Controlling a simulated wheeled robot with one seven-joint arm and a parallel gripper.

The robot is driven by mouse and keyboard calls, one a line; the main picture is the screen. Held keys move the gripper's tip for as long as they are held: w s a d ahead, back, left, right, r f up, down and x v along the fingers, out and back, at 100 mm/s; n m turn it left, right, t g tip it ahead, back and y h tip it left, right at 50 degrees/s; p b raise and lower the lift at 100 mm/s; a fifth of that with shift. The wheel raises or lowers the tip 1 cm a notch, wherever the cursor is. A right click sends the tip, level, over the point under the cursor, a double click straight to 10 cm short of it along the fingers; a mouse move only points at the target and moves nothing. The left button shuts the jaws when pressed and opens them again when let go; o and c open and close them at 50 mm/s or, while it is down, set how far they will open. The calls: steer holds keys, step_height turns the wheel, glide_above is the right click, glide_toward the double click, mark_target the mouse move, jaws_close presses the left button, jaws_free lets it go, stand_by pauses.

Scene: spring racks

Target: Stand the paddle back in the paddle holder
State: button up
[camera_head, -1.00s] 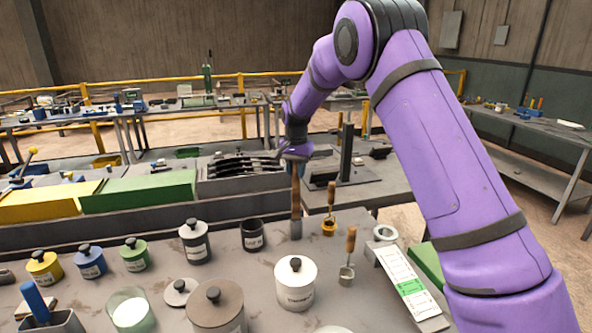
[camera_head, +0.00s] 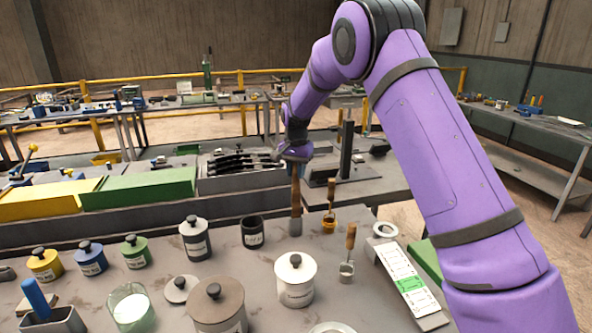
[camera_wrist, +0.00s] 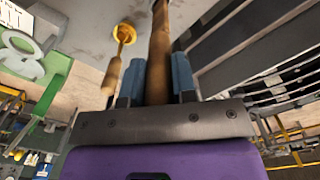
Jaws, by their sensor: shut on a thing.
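The paddle (camera_head: 296,195) has a long brown wooden handle and a grey lower end. My gripper (camera_head: 295,158) is shut on the upper handle and holds the paddle about upright over the grey table. In the wrist view the blue fingers (camera_wrist: 160,80) sit on both sides of the brown handle (camera_wrist: 160,45); its lower end is out of that view. A dark open cup with a white label (camera_head: 252,233) stands just left of the paddle's grey end, apart from it in the picture. The label is too small to read, so I cannot tell whether this is the paddle holder.
Wooden-handled tools stand right of the paddle, one in an orange cup (camera_head: 329,226), one in a small metal cup (camera_head: 347,270). A grey box (camera_head: 58,322) with a blue handle is front left.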

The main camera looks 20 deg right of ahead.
mark_target(296, 188)
steer(key=shift+f, duration=3.3)
stand_by(0.6)
steer(key=o, duration=1.5)
steer(key=shift+r, duration=3.5)
